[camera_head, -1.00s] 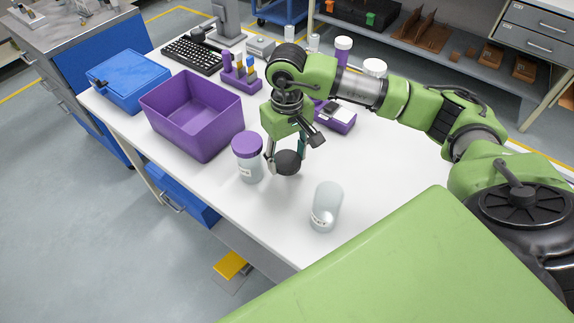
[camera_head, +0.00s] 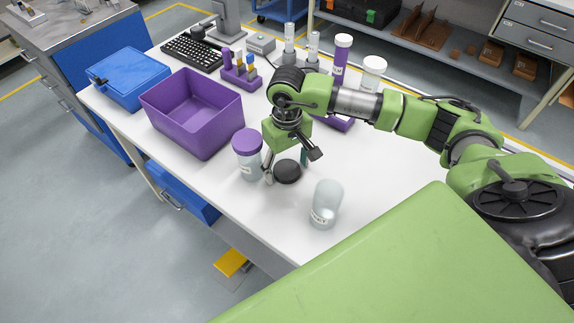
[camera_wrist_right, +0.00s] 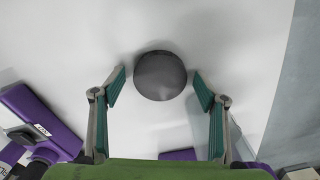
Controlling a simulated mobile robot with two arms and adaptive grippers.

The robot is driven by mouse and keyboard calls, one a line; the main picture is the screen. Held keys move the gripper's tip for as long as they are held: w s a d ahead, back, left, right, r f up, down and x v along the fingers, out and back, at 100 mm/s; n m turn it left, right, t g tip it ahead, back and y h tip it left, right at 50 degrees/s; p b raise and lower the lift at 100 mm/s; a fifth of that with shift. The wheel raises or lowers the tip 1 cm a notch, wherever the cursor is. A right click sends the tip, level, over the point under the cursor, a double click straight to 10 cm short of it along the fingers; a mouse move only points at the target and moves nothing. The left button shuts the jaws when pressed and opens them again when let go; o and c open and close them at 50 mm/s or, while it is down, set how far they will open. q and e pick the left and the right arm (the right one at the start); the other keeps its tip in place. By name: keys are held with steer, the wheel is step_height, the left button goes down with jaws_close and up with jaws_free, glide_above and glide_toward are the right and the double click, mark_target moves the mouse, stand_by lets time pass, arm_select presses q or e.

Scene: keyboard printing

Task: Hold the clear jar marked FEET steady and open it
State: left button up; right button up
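The clear jar (camera_head: 325,208) stands on the white table near its front edge, to the right of my right gripper. Its top looks open, and the lettering on its label is too small to read. A dark round lid (camera_head: 287,172) lies flat on the table beside it. My right gripper (camera_head: 287,178) is low over the lid. In the right wrist view the lid (camera_wrist_right: 160,75) sits between the spread fingers (camera_wrist_right: 160,78), with a gap on each side. My left gripper is not in view.
A purple-lidded jar (camera_head: 248,160) stands close left of my right gripper. Behind it are a purple bin (camera_head: 195,125) and a blue box (camera_head: 128,80). Bottles (camera_head: 341,60) and a white-capped jar (camera_head: 372,75) stand at the back. The table right of the clear jar is bare.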

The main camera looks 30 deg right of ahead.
mark_target(287, 169)
steer(key=shift+r, duration=0.15)
step_height(287, 169, up, 12)
steer(key=b, duration=0.1)
stand_by(0.4)
